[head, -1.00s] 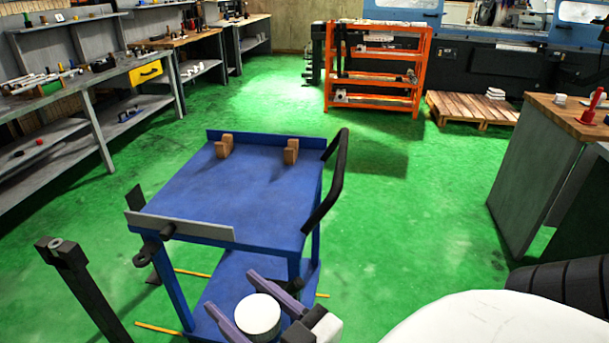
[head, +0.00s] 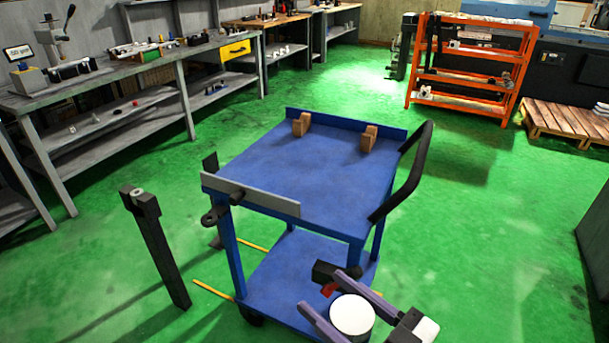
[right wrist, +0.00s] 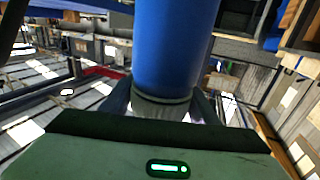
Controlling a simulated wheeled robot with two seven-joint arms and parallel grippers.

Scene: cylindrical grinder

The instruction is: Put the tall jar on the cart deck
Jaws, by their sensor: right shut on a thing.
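The tall jar shows in the head view as a round white top (head: 352,314) near the bottom edge. In the right wrist view its blue cylindrical body (right wrist: 172,45) rises from a pale end between the fingers. My right gripper (head: 326,291) is shut on the jar, its purple fingers on either side. It is in front of the cart's near side, and the jar overlaps the lower shelf in the picture. The blue cart deck (head: 310,165) is farther off, with two brown wooden blocks (head: 301,124) near its far edge. My left gripper is not in view.
A black handle (head: 418,175) rises along the deck's right side, and a grey bar (head: 250,196) edges its near left. A dark post (head: 160,250) stands left of the cart. The deck's middle is bare. Workbenches (head: 120,72) line the left; an orange rack (head: 465,95) stands behind.

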